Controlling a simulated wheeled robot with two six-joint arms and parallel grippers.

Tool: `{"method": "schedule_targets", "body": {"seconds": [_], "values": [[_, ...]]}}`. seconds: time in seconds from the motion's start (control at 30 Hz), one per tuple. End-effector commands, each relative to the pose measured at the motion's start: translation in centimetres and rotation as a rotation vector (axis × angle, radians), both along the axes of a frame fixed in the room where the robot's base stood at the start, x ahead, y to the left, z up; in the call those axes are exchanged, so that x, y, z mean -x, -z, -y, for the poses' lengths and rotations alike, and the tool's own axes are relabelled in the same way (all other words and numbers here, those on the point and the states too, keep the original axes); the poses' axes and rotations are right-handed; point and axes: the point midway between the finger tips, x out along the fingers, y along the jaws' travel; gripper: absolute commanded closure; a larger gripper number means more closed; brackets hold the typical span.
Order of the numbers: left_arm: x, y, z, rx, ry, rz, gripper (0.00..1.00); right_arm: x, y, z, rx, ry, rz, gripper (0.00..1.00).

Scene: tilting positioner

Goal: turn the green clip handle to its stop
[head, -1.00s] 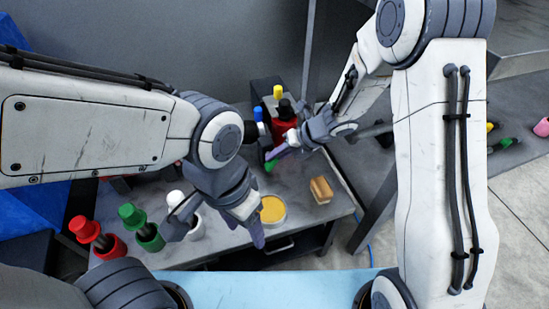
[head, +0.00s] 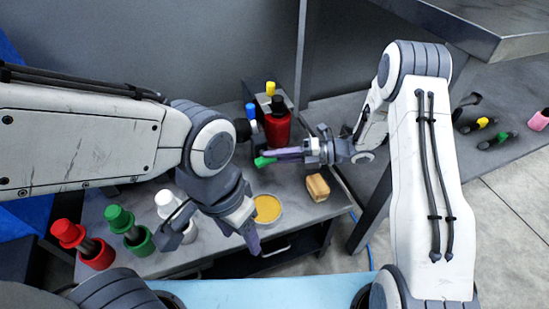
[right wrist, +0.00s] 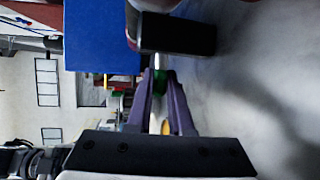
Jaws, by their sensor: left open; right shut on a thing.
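The green clip handle (head: 264,161) shows as a small green piece at the tips of my right gripper (head: 275,156), left of the gripper's body. The right gripper's purple fingers are shut on it and lie nearly level, pointing left. In the right wrist view the handle (right wrist: 160,80) shows between the fingertips; the rest of the clip is hidden or too small to tell. My left gripper (head: 213,236) is open and empty, low at the table's front edge, left of and nearer than the handle.
A red bottle (head: 278,128) with a black cap stands behind the right gripper. A round yellow-filled dish (head: 267,208) and a tan block (head: 317,187) lie in front of it. Red, green (head: 120,219) and white-topped items stand at the left. Bare table shows around the block.

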Motion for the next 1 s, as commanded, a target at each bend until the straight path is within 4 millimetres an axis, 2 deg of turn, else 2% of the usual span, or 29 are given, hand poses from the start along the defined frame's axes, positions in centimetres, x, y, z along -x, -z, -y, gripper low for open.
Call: {"method": "schedule_targets", "body": {"seconds": [0.3, 0.7, 0.73, 0.8, 1.0], "values": [[-0.01, 0.63, 0.00, 0.000, 0.000, 0.000, 0.38, 0.08, 0.33, -0.01, -0.070, -0.003, -0.024, 1.00], [-0.01, 0.63, 0.00, 0.000, 0.000, 0.000, 0.38, 0.11, 0.30, -0.05, -0.075, -0.004, -0.027, 1.00], [-0.01, 0.63, 0.00, 0.000, 0.000, 0.000, 0.38, 0.11, 0.30, -0.05, -0.075, -0.004, -0.027, 0.78], [-0.01, 0.63, 0.00, 0.000, 0.000, 0.000, 0.38, 0.10, 0.29, -0.06, -0.075, -0.004, -0.027, 0.51], [0.00, 0.63, 0.01, 0.000, 0.000, 0.000, 0.38, 0.06, 0.26, -0.03, -0.075, -0.002, -0.025, 0.51]]}}
